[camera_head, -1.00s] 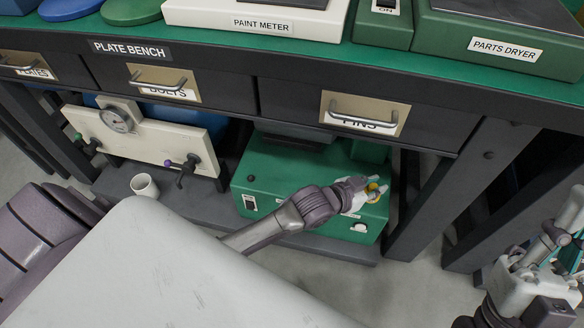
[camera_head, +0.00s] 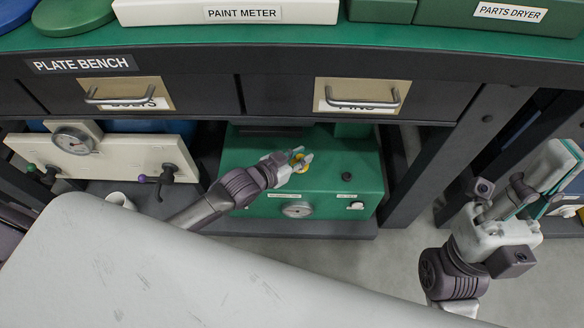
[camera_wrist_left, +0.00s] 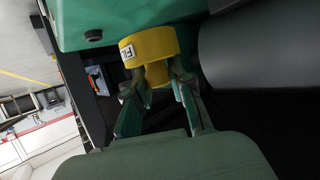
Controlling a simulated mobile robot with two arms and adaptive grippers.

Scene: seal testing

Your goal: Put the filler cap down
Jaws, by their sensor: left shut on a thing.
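The yellow filler cap (camera_head: 299,166) is held in my left gripper (camera_head: 301,160), in front of or over the green machine (camera_head: 330,188) under the bench; the exact gap is unclear in the head view. In the left wrist view the cap (camera_wrist_left: 148,45) is a wide yellow disc with a narrower stem and a partly visible white label. The fingers of my left gripper (camera_wrist_left: 158,84) are shut on the stem. The cap is close to the green surface. My right gripper (camera_head: 540,178) is at the right, away from the cap; its finger gap is unclear.
The plate bench (camera_head: 215,82) with its drawers overhangs the machine. A pale panel (camera_head: 105,155) with a gauge and valve handles stands left, with a white cup (camera_head: 118,200) by it. A bench leg (camera_head: 425,175) is to the right. A large pale surface fills the lower left.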

